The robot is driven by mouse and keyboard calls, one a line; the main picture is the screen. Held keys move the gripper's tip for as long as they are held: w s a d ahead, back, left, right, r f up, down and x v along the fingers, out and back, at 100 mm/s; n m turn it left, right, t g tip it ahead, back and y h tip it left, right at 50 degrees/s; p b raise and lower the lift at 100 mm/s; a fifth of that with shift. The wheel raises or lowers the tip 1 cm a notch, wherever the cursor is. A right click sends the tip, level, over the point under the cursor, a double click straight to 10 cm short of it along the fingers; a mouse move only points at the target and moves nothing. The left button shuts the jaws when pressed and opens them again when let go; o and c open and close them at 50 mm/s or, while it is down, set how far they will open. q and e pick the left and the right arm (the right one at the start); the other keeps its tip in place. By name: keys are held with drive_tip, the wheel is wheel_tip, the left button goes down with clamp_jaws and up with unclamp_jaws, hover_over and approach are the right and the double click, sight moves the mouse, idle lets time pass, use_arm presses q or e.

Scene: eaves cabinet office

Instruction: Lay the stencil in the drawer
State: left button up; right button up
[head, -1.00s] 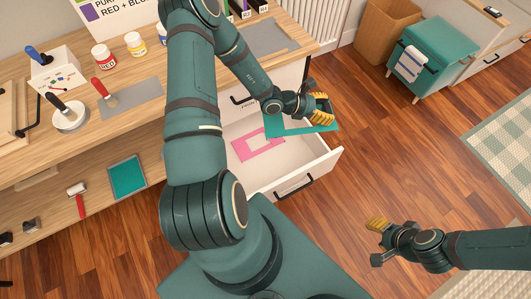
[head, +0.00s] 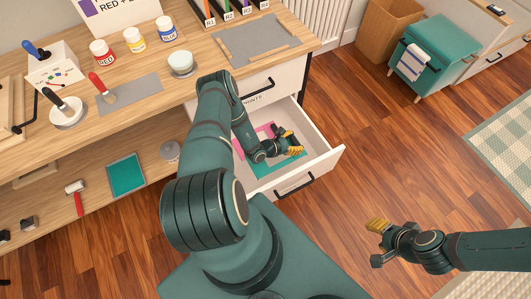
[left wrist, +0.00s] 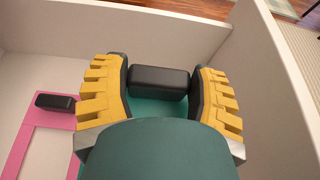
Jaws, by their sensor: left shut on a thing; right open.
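The drawer (head: 322,162) stands pulled out from the cabinet under the bench. My left gripper (head: 297,150) is down inside it, shut on the black grip block (left wrist: 160,80) of a teal stencil (head: 268,178). The teal sheet also shows under the fingers in the left wrist view (left wrist: 150,105). It is low in the drawer, near the front; I cannot tell whether it touches the floor. A pink stencil (head: 266,130) with its own black block (left wrist: 55,102) lies in the drawer beside it. My right gripper (head: 377,241) is open and empty, over the wooden floor side.
The bench top (head: 205,75) holds paint jars, a grey mat (head: 250,42) and tools. A teal cabinet (head: 425,62) with a towel and a cardboard box (head: 388,22) stand at the back right. The floor right of the drawer is clear.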

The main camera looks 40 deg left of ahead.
use_arm(q)
wheel_tip(320, 180, down, 11)
drive_tip(key=b, duration=0.4)
drive_tip(key=shift+s+r, duration=0.1)
drive_tip(key=shift+r, duration=0.1)
drive_tip(key=o, duration=1.3)
drive_tip(key=p+v, duration=0.2)
drive_tip(key=v, duration=0.4)
drive_tip(key=shift+v, duration=0.85)
